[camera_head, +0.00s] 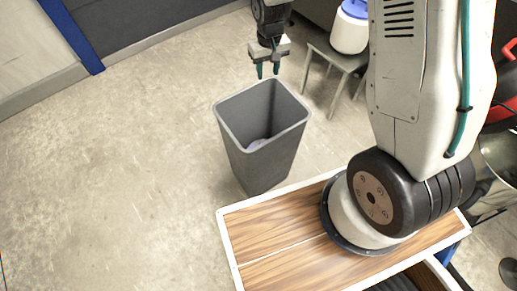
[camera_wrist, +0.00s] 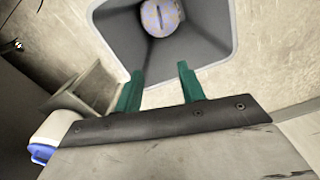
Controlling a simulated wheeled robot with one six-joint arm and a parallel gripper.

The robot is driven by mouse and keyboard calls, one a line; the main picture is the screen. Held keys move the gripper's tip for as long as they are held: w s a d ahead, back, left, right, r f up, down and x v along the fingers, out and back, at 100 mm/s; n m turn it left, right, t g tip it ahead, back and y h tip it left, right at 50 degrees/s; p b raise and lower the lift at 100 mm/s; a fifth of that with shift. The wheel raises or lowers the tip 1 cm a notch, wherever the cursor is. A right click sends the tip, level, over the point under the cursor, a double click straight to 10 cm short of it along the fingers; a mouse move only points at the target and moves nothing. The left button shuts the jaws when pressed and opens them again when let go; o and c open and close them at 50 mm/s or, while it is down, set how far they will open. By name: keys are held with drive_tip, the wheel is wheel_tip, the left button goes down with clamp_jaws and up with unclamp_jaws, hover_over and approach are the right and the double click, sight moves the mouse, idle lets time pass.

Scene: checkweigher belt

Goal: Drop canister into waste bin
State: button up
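The waste bin (camera_head: 262,165) is a grey open-topped tub standing on the floor. Its inside also shows in the wrist view (camera_wrist: 205,50). A round, pale canister with a bluish patterned top (camera_wrist: 160,17) lies at the bottom of the bin. In the head view only a small pale part of it shows inside the bin (camera_head: 257,144). My gripper (camera_head: 268,71) is above the bin's far rim, pointing down. Its two green fingers (camera_wrist: 158,88) are apart, with nothing between them.
A small grey stool (camera_head: 345,57) stands behind the bin to the right, with a white and blue container (camera_head: 349,30) on it. A wood-topped surface with white edging (camera_head: 270,235) is in front. Open concrete floor lies to the left.

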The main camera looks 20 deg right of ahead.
wheel_tip(320, 180, up, 4)
drive_tip(key=shift+r, duration=0.25)
idle(0.4)
